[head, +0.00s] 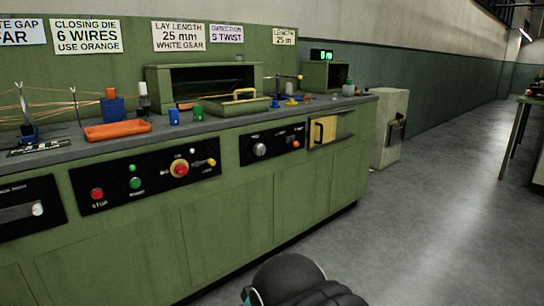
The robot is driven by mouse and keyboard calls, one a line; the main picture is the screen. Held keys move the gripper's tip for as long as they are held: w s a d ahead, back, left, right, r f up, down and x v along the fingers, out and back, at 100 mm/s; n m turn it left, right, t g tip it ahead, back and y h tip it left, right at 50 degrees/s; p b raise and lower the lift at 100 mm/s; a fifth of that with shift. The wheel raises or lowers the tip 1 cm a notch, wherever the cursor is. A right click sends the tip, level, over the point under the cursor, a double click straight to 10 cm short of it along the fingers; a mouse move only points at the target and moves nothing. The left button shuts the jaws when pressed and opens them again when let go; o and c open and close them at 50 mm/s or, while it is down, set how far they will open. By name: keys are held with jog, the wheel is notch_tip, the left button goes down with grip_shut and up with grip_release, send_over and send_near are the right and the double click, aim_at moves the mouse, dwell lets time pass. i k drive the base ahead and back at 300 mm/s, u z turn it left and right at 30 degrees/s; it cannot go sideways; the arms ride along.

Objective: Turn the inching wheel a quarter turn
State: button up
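I cannot make out a clear inching wheel in the head view. A black panel (22,207) at the far left, cut by the picture edge, has partly readable lettering and a pale bar with a white knob (38,209). I cannot tell whether this is part of the wheel. A smaller panel has a grey dial (260,150). My gripper is not in view; only dark parts of my arm show at the bottom.
The green bench (225,220) runs along the left. Grey floor (430,220) is clear at right.

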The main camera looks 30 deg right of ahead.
aim_at(260, 148)
jog(key=z, duration=0.4)
jog(key=i, duration=1.25)
jog(key=u, duration=0.15)
